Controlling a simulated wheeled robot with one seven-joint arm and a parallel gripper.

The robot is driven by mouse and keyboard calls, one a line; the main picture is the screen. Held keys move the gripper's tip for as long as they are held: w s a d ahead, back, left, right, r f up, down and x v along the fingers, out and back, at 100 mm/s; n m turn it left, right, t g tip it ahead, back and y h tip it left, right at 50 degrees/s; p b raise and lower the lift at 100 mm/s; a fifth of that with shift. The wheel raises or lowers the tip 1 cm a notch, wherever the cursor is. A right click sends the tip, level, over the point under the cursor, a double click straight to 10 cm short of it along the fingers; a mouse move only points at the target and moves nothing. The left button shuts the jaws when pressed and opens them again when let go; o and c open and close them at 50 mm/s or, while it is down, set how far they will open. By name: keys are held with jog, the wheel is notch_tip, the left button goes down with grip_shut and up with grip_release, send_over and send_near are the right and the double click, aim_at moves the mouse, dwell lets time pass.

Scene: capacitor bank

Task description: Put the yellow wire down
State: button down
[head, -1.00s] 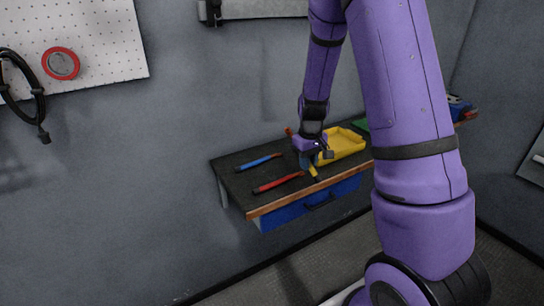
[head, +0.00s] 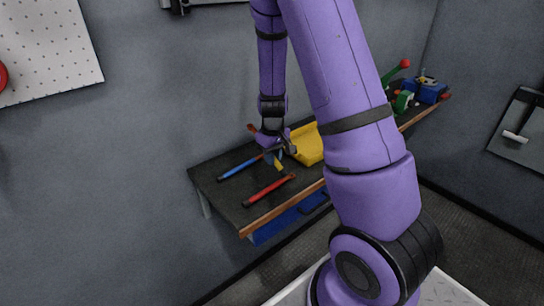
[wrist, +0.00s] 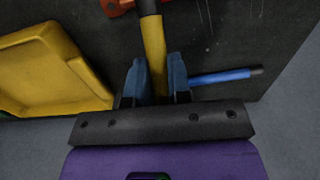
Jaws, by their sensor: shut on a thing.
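The yellow wire looks like a stiff yellow rod or handle with a black section and an orange-red end. It shows in the wrist view (wrist: 154,45) between the blue fingers of my gripper (wrist: 157,75), which is shut on it. In the head view my gripper (head: 272,153) is low over the dark workbench (head: 225,194), and a short yellow piece of the wire (head: 279,165) shows below it. The wire is close to the bench top; I cannot tell whether it touches.
A blue rod-like tool (head: 240,168) and a red one (head: 268,190) lie on the bench. A yellow tray (head: 309,147) stands just right of my gripper. Green and blue items (head: 425,90) sit at the far right end. Bare bench shows at the left front.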

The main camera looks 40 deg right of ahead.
jog(key=shift+f, duration=0.45)
jog(key=shift+f, duration=0.1)
jog(key=shift+f, duration=0.3)
jog(key=shift+f, duration=0.15)
jog(key=c, duration=1.1)
grip_release()
jog(key=shift+o, duration=0.2)
